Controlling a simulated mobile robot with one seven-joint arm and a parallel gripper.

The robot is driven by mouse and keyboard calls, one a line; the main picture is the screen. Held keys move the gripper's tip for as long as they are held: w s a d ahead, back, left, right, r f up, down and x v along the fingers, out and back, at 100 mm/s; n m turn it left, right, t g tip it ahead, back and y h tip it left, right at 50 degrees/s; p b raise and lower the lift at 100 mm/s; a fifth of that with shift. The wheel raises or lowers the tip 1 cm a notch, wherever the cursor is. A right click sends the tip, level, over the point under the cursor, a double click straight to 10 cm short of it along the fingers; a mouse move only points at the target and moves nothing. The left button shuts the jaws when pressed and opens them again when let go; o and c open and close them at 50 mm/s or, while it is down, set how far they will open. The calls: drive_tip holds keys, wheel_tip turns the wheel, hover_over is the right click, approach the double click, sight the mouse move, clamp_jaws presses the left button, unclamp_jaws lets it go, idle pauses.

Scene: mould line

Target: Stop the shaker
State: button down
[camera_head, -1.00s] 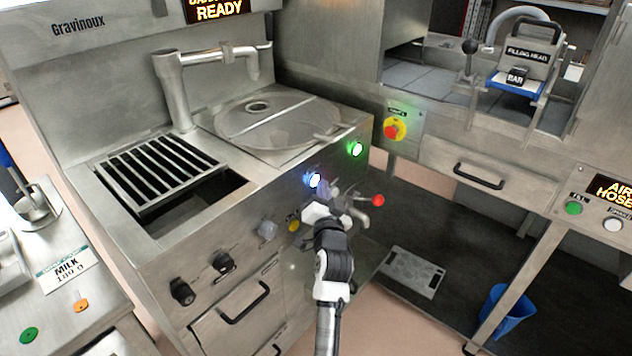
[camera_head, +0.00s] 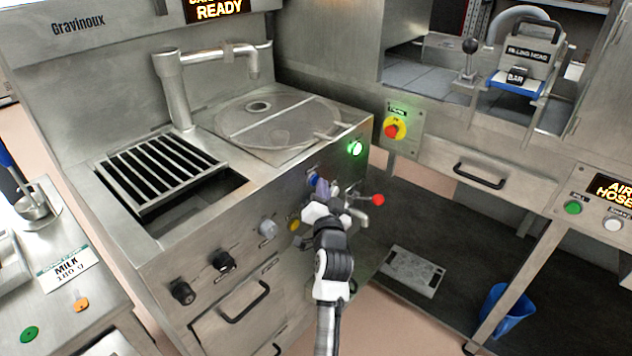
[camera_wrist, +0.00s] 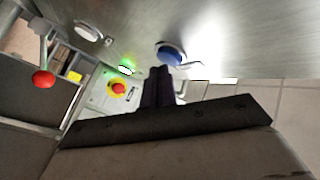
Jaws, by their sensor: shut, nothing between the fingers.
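On the front panel of the steel machine (camera_head: 240,215), a blue button (camera_head: 313,179) shows unlit and partly hidden behind my gripper (camera_head: 322,192). The blue button also shows in the wrist view (camera_wrist: 170,54), just beyond my fingertips (camera_wrist: 160,72). My gripper is shut with nothing in it, close in front of that button. I cannot tell whether the tips touch it. A green button (camera_head: 355,148) glows to its upper right. No label naming the shaker can be read. A round mesh-like disc (camera_head: 275,122) with a bar across it sits in the machine's top.
A red ball-ended lever (camera_head: 377,199) sticks out right of my gripper. A yellow button (camera_head: 295,226), a pale button (camera_head: 267,228) and black knobs (camera_head: 222,261) lie to the left. A red-and-yellow switch (camera_head: 395,128) is on the panel to the right.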

drive_tip(key=s+d+b, duration=0.2)
drive_tip(key=s+d, duration=0.1)
drive_tip(key=d, duration=0.2)
drive_tip(key=shift+s, duration=0.3)
idle(1.4)
